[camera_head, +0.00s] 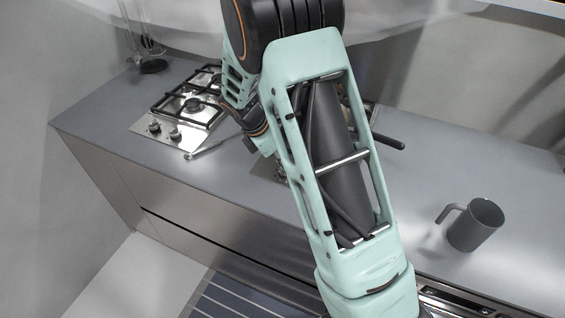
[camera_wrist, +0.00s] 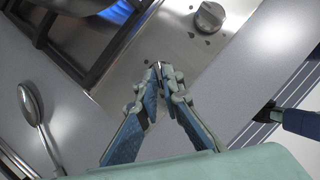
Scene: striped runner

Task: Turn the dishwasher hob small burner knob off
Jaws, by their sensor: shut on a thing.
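In the wrist view my gripper (camera_wrist: 159,70) is over the front corner of a steel hob (camera_wrist: 180,40). Its fingertips are closed together on a small knob, which they mostly hide. A second round knob (camera_wrist: 209,17) stands free on the same hob, up and to the right. A blue flame (camera_wrist: 116,12) burns under the dark pan support (camera_wrist: 80,40) at upper left. In the head view my forearm hides the gripper and most of this hob. I cannot read the held knob's setting.
A spoon (camera_wrist: 35,105) lies on the grey counter; it also shows in the head view (camera_head: 206,149). Another gas hob (camera_head: 140,124) with its own knobs is at left. A dark handle (camera_head: 388,141) sticks out right of my arm. A grey mug (camera_head: 474,226) stands at right.

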